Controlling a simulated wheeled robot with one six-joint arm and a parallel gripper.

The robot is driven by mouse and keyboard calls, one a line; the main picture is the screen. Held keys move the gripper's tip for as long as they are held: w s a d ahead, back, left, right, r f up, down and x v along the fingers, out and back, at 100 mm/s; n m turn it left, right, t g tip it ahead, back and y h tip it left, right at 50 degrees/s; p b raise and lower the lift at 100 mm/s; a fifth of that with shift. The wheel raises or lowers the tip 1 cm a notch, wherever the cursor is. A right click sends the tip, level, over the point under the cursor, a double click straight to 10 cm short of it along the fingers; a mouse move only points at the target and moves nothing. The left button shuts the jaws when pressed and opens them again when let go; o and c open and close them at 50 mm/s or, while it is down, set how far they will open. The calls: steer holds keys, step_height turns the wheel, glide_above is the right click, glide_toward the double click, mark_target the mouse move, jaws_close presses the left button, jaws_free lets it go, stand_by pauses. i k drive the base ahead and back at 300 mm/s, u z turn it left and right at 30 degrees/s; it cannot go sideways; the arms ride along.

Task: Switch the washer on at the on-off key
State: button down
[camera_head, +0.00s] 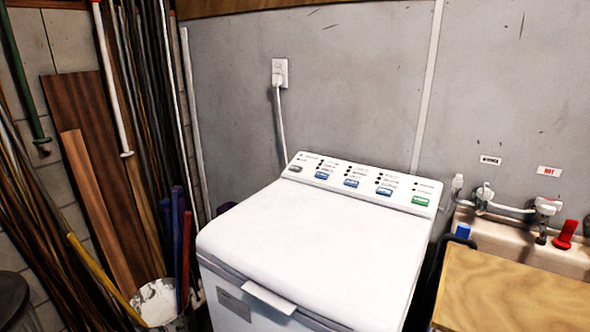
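The white top-loading washer (310,245) stands in the middle of the view with its lid shut. Its sloped control panel (365,183) runs along the back edge. The panel has a dark grey key (295,169) at the left end, several blue keys in the middle and a green key (420,201) at the right end. The printed labels are too small to read, so I cannot tell from them which is the on-off key. No lit lamp is clear on the panel. My gripper is not in view.
A wall outlet (280,73) with a plugged-in cord is behind the washer. A sink with taps (546,207) and a wooden board (515,290) stand close on the right. Pipes, planks and a bucket (160,303) crowd the left. The space above the washer is clear.

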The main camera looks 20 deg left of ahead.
mark_target(293, 168)
steer(key=u, duration=2.85)
steer(key=i, duration=2.1)
steer(key=z, duration=2.85)
